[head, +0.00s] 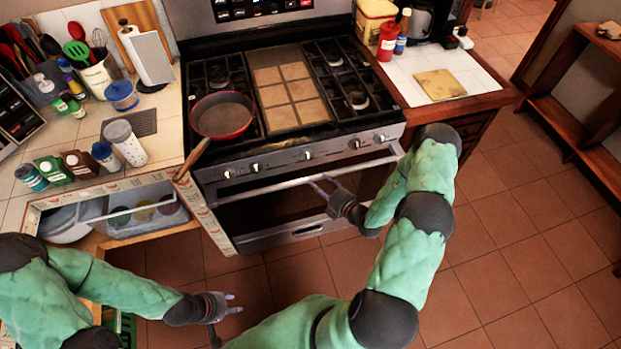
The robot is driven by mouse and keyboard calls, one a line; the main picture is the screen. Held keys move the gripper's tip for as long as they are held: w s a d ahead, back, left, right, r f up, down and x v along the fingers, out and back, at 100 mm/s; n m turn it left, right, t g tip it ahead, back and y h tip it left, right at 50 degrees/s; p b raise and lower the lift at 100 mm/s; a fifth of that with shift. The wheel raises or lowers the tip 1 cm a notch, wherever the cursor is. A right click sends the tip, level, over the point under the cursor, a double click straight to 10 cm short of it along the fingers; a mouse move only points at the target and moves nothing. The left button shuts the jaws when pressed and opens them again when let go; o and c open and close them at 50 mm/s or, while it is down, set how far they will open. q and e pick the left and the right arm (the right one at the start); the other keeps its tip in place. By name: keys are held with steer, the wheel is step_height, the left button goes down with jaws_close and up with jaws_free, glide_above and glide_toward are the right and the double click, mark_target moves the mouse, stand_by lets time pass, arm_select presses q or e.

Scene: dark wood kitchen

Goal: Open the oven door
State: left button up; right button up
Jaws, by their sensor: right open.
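The oven (300,158) stands under the gas hob at the centre, with a row of knobs along its front. Its door (279,239) has a dark window and a long metal handle (260,190) across the top. The door looks close to upright; I cannot tell whether it is slightly ajar. My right gripper (322,194) is open in front of the door, its fingers just below the handle; contact is unclear. My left gripper (228,318) is at the lower left, away from the oven, with its fingers apart and empty.
A red pan (223,117) sits on the hob, its wooden handle (191,161) jutting over the front edge. Bottles crowd the left counter. The tiled floor (520,235) at the right is clear.

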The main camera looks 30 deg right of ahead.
mark_target(314, 180)
steer(key=shift+b+x, duration=0.4)
steer(key=shift+x, duration=2.35)
steer(key=shift+a, duration=0.1)
jaws_close()
